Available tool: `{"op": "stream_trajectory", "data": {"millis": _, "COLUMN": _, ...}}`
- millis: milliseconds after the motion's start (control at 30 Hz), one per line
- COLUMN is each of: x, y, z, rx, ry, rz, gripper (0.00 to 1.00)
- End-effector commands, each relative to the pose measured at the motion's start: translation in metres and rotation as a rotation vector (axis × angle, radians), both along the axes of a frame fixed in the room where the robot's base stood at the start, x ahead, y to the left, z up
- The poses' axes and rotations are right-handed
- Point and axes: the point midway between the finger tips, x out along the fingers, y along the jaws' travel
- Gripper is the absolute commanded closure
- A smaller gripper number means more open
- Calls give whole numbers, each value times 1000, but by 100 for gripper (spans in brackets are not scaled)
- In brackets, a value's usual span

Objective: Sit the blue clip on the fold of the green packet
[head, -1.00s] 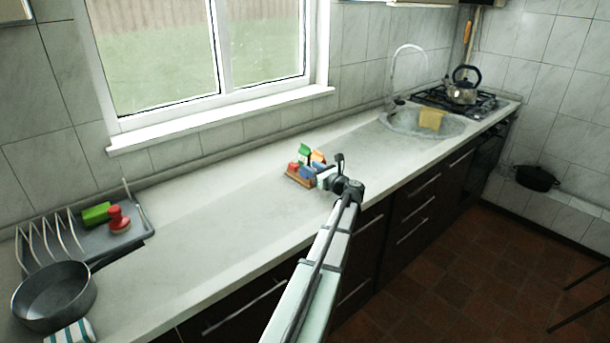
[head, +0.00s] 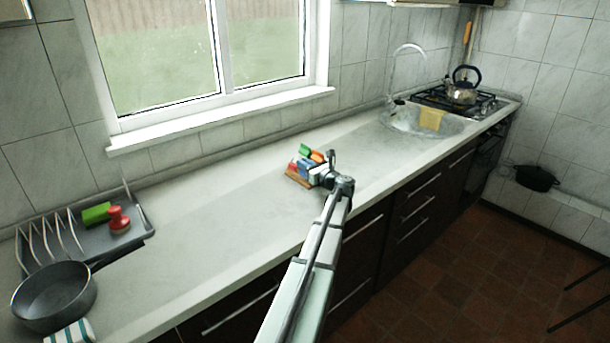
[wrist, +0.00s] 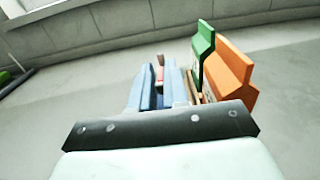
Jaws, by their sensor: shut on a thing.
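The green packet (head: 305,150) stands at the back of a small group of packets on the counter; it looks tilted. It also shows right of centre in the wrist view (wrist: 203,58), with its folded top up. My gripper (head: 318,174) is low at the group's right front side. It is shut on the blue clip (wrist: 147,92), whose blue parts stick out beyond the dark gripper edge, left of the green packet. Whether the clip touches the packet's fold cannot be told. The fingertips are largely hidden.
An orange packet (wrist: 232,78) stands close right of the green one. A red packet (head: 293,164) is at the group's left, on a brown wooden holder (head: 298,181). The counter to the left is clear up to a dish rack (head: 80,236) and pan (head: 54,292).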

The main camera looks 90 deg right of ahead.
Motion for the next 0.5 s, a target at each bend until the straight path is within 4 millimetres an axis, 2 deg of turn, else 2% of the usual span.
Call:
{"op": "stream_trajectory", "data": {"millis": 333, "x": 0, "y": 0, "z": 0, "rx": 0, "ry": 0, "rz": 0, "gripper": 100}}
{"op": "stream_trajectory", "data": {"millis": 500, "x": 0, "y": 0, "z": 10, "rx": -1, "ry": 1, "rz": 0, "gripper": 100}}
